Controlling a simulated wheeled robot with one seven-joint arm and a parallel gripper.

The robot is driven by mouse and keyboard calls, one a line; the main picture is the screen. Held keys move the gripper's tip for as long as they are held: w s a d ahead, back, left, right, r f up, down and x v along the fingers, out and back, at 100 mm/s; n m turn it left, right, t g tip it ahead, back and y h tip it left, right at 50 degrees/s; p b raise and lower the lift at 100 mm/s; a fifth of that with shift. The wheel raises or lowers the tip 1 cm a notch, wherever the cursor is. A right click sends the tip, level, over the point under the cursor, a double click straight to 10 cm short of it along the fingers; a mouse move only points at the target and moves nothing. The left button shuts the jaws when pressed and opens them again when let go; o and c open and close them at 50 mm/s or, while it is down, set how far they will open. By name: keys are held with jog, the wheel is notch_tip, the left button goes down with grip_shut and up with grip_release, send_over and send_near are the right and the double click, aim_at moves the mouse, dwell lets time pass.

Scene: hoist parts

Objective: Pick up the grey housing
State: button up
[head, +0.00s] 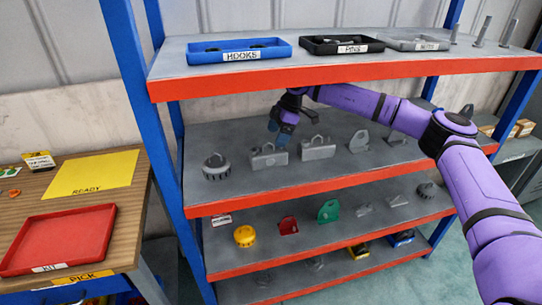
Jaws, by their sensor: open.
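On the second shelf, a grey block-like part with a pale label and a lug on top (268,157), which looks like the grey housing, stands left of centre. A similar grey block (318,149) stands just right of it. My gripper (280,136) reaches in under the top shelf and hangs pointing down over the back right of the left block. It is open and holds nothing that I can see. Its fingertips overlap the block's upper edge in the picture, so I cannot tell whether they touch it.
A round grey part (215,166) stands left, and a grey plate (359,141) stands right. The top shelf (340,66) overhangs my gripper and carries trays. Lower shelves hold yellow, red and green parts. At left, a red tray (97,215) and yellow READY mat (92,173) lie on a table.

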aim_at(269, 150)
jog(key=shift+x, duration=3.25)
jog(key=shift+s+a, duration=0.1)
jog(key=shift+a, duration=0.05)
jog(key=shift+r, duration=0.1)
jog(key=c, duration=1.3)
